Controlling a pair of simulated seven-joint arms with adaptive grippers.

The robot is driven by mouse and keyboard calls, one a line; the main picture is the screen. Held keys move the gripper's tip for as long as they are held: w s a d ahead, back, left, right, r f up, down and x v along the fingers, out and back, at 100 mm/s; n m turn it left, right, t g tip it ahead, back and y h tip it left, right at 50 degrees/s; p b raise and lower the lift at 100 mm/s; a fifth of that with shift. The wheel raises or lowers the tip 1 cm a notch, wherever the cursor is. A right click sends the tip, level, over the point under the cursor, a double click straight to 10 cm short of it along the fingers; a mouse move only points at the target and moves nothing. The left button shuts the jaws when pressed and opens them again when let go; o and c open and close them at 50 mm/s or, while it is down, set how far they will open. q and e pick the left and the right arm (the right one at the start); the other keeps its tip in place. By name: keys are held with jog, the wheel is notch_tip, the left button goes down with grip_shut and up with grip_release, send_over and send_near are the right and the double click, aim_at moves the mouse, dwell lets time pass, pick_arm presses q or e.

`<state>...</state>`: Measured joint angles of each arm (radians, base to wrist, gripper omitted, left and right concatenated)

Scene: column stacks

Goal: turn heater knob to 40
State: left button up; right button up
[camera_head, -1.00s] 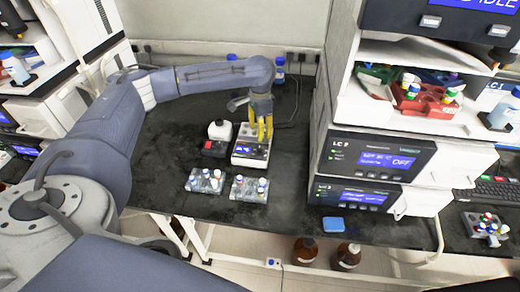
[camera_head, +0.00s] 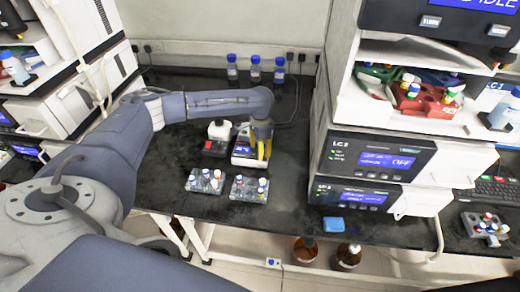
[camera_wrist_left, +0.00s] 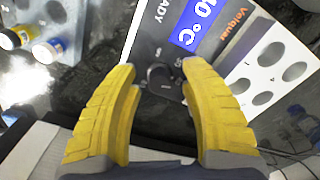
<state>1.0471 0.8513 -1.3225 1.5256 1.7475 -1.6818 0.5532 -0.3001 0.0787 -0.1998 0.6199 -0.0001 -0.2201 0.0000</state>
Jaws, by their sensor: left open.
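The heater (camera_head: 243,158) is a small white box with a blue display on the dark bench, partly hidden by my left gripper in the head view. In the left wrist view its blue display (camera_wrist_left: 198,24) reads something ending in "0 °C"; the first digit is unclear. A dark knob (camera_wrist_left: 163,80) sits on the heater's panel, between and just beyond my yellow fingertips. My left gripper (camera_wrist_left: 159,70) is open around the knob's sides; I cannot tell whether the fingers touch it. It also shows over the heater's right side in the head view (camera_head: 262,148). My right gripper is out of view.
Vial racks (camera_head: 207,186) stand in front. Blue-capped bottles (camera_head: 255,70) line the back wall. LC units (camera_head: 375,158) stand to the right. The heater's plate with holes (camera_wrist_left: 268,70) shows beside the panel.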

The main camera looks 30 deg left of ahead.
pick_arm(q)
jog(key=shift+o, duration=0.2)
grip_shut()
dwell(0.4)
jog(key=shift+r+m, duration=0.1)
jog(key=shift+m, duration=1.6)
jog(key=shift+c, duration=0.2)
grip_release()
notch_tip(320, 180, up, 12)
